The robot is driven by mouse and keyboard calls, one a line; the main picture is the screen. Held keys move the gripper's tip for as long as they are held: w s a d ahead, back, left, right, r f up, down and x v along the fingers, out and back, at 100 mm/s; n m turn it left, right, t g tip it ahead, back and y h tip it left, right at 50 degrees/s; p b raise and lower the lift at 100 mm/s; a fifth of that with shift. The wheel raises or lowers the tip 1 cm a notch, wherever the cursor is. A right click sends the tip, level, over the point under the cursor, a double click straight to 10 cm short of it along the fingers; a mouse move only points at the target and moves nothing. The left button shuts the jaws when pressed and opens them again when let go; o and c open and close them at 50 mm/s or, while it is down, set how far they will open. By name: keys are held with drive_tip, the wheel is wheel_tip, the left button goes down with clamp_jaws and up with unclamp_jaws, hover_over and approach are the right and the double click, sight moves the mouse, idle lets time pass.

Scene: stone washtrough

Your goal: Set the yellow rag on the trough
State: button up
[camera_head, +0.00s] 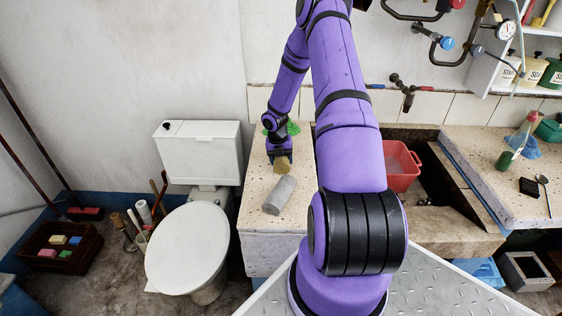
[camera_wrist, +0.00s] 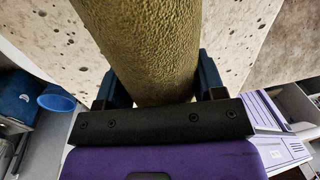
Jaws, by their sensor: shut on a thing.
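My gripper (camera_head: 281,156) is shut on the yellow rag (camera_head: 284,165), a rolled, rough, olive-yellow cloth. In the wrist view the rag (camera_wrist: 150,45) runs up between the two fingers of my gripper (camera_wrist: 158,90). The speckled stone trough (camera_head: 258,222) has a flat top at its left end, and the rag is over this part. I cannot tell whether the rag touches the stone. The trough's sunken basin (camera_head: 432,222) lies to the right, partly hidden by my arm.
A grey roll (camera_head: 279,195) lies on the stone just in front of my gripper. A green item (camera_head: 292,128) is behind it. A red tub (camera_head: 402,168) stands in the basin. A toilet (camera_head: 188,246) is at left. A tap (camera_head: 405,90) juts from the wall.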

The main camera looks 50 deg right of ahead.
drive_tip(key=shift+f, duration=0.45)
drive_tip(key=shift+f, duration=0.1)
drive_tip(key=o, duration=1)
